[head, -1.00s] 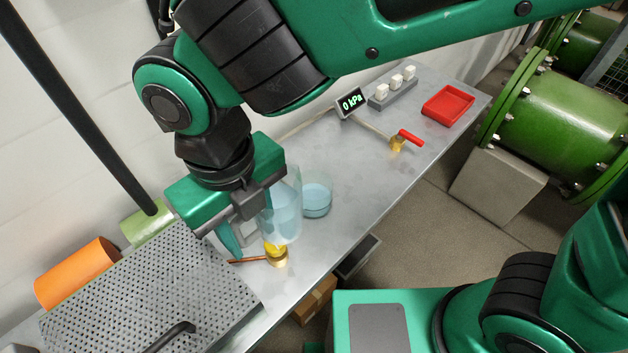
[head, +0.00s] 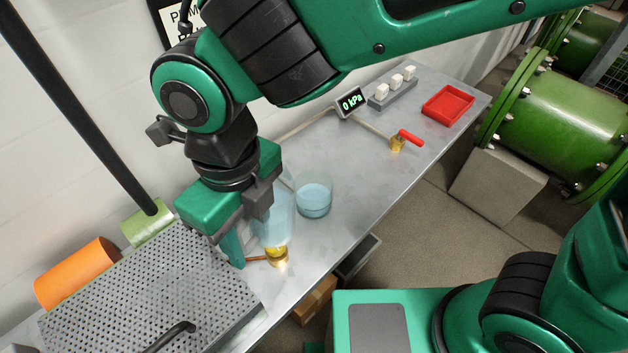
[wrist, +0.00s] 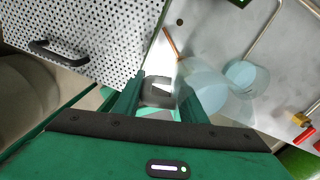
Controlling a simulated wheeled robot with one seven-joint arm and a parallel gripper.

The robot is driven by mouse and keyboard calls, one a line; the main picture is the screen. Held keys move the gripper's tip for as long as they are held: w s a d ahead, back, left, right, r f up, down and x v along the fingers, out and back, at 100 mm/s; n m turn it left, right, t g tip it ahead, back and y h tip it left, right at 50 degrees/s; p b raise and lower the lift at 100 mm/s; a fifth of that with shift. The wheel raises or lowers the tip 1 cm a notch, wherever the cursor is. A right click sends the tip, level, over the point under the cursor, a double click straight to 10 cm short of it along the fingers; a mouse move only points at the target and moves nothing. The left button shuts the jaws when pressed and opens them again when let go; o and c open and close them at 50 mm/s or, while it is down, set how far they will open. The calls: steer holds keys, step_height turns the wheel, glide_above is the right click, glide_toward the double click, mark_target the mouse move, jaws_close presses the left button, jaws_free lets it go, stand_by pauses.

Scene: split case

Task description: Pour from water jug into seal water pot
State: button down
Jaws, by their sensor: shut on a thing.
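The water jug (head: 274,222) is a clear vessel with pale blue water, at my gripper (head: 248,230) in the head view. My gripper (wrist: 158,100) is shut on it; the fingers partly hide the grip. The jug also shows in the wrist view (wrist: 205,92), to the right of the fingers. A clear round pot with blue water (head: 314,201), apparently the seal water pot, stands on the bench just right of the jug. It also shows in the wrist view (wrist: 247,76). I cannot tell whether the jug touches the bench or the pot.
A brass fitting (head: 277,257) with a copper pipe is below the jug. A perforated plate (head: 130,295) lies left. A red-handled valve (head: 410,138), pressure display (head: 351,102) and red tray (head: 448,104) are farther along the bench. Bench right of the pot is clear.

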mark_target(255, 230)
steer(key=shift+w+d+f+g+y, duration=0.15)
steer(key=shift+w+f+g+y, duration=0.2)
steer(key=shift+g, duration=0.15)
steer(key=shift+w+d+f+g+y, duration=0.15)
steer(key=shift+w+d+g+y, duration=0.2)
steer(key=shift+g, duration=0.35)
steer(key=shift+w+d+r+g+y, duration=0.35)
steer(key=shift+w+r+g+y, duration=0.25)
steer(key=shift+g, duration=0.25)
steer(key=shift+w+d+r+g+y, duration=0.3)
steer(key=shift+w+r+g+y, duration=0.1)
steer(key=shift+w+g, duration=0.4)
steer(key=shift+s+g, duration=0.15)
steer(key=shift+g, duration=0.1)
steer(key=shift+w+d+f+g+y, duration=0.15)
steer(key=shift+w+g+y, duration=0.15)
steer(key=shift+g+y, duration=0.15)
steer(key=shift+w+d+r+g+y, duration=0.1)
steer(key=shift+r+g+y, duration=0.1)
steer(key=shift+r+g, duration=0.25)
steer(key=shift+w+r+g+y, duration=0.1)
steer(key=shift+r+g+y, duration=0.05)
steer(key=shift+r+g, duration=0.25)
stand_by(0.9)
steer(key=shift+w+d, duration=0.1)
steer(key=shift+w, duration=0.05)
stand_by(0.8)
